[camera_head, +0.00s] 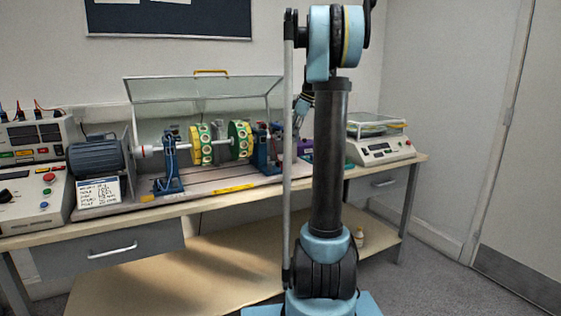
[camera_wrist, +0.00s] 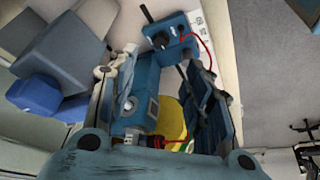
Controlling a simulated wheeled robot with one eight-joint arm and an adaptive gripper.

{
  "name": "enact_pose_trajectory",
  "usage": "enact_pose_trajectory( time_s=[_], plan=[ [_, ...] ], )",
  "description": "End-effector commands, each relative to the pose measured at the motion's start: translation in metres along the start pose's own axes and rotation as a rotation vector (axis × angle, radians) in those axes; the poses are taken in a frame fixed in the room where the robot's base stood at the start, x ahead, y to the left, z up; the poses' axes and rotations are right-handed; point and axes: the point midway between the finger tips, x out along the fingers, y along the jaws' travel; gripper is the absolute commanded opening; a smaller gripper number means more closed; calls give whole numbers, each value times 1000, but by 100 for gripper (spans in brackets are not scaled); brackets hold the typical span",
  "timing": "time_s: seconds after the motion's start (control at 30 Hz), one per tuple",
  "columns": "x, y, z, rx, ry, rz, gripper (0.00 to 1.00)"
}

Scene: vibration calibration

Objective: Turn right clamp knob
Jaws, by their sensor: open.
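The rig on the bench has a shaft with a yellow disc (camera_head: 201,145) and a green disc (camera_head: 239,141). A right blue support (camera_head: 264,150) stands just right of the green disc; its clamp knob is too small to make out there. My gripper (camera_head: 303,106) is above and right of this support, partly hidden by my arm. In the wrist view my gripper (camera_wrist: 160,62) is open, its fingers apart. A blue block with a dark round knob (camera_wrist: 160,40) shows beyond the fingertips; I cannot tell whether this is the right clamp knob. The yellow disc (camera_wrist: 172,120) shows between the fingers.
A clear cover (camera_head: 205,95) stands raised behind the shaft. A motor (camera_head: 97,158) and control panels (camera_head: 35,190) are at left. A scale (camera_head: 380,145) stands at the bench's right end. A red cable (camera_wrist: 208,50) runs near the blue block.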

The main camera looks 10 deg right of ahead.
Motion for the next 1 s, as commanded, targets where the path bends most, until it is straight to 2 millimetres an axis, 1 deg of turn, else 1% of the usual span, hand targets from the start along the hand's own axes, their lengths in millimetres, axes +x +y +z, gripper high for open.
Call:
enact_pose_trajectory(
  time_s=[0.03,0.2,0.5,0.6,0.8,1.0],
  plan=[
    [10,0,0,0,0,0,46],
    [40,-1,0,-2,0,-1,46],
    [92,0,0,-1,-1,-1,46],
    [106,0,0,0,-1,0,46],
    [123,0,0,1,-1,0,46],
    [127,0,0,1,-1,0,46]
  ],
)
